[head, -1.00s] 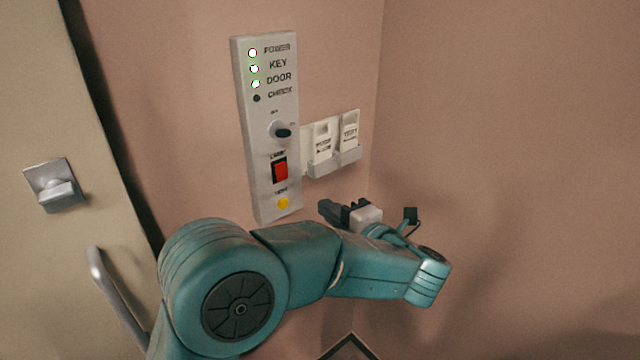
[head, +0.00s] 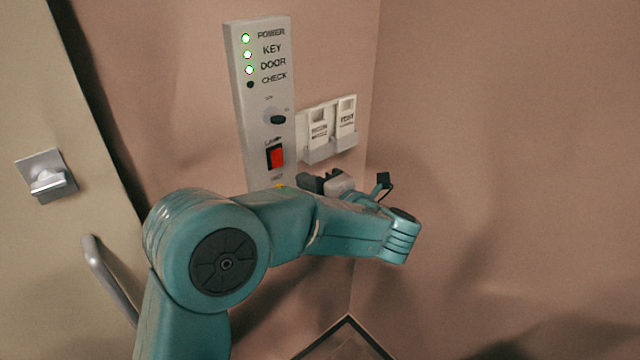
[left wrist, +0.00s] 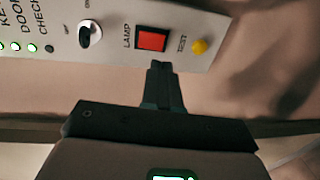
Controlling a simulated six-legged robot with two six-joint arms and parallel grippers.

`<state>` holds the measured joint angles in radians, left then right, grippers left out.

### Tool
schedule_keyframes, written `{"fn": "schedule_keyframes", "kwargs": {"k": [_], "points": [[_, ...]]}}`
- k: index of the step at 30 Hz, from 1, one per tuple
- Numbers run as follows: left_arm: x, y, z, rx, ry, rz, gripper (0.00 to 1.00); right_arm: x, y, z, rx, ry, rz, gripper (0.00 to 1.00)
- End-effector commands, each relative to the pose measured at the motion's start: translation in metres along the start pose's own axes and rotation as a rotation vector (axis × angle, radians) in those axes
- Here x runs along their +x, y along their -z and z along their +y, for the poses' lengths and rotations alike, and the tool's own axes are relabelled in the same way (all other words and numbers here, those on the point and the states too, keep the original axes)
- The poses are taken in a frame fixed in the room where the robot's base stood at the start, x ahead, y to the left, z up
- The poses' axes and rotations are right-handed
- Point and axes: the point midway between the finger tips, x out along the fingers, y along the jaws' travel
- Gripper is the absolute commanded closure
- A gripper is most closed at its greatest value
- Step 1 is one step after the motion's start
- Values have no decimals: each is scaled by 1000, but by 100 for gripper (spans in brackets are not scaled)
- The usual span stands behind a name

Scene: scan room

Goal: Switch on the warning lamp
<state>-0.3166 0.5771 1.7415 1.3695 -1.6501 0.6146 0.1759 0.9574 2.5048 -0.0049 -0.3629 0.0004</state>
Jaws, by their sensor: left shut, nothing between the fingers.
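The wall panel (head: 253,120) carries the red LAMP rocker switch (head: 276,157), which also shows in the left wrist view (left wrist: 153,40). Above it sits a dark rotary key knob (head: 278,119), and below it a yellow button (left wrist: 199,47), mostly covered by my arm in the head view. My left gripper (head: 309,183) is shut and empty, just below and right of the switch. In the left wrist view its fingertips (left wrist: 159,68) point at the red rocker's edge; I cannot tell whether they touch. My right gripper is not in view.
Green lights beside POWER, KEY and DOOR (head: 249,69) are lit; the CHECK light (head: 250,85) is dark. A white holder (head: 331,148) with two labelled cards hangs right of the panel. A door with a latch (head: 46,176) and a handle (head: 108,277) stands at left.

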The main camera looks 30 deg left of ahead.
Motion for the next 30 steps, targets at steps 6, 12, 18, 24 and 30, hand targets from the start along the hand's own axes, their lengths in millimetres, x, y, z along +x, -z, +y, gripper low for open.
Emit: {"fn": "schedule_keyframes", "kwargs": {"k": [6,12,18,24,30], "points": [[45,-1,2,3,0,2,100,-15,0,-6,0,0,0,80],[70,-2,1,1,0,-1,100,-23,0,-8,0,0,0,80],[78,-2,0,1,0,-2,100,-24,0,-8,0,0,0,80],[78,-2,0,1,0,-2,100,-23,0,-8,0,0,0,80],[81,-2,-7,-1,-25,-3,100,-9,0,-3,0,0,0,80]]}}
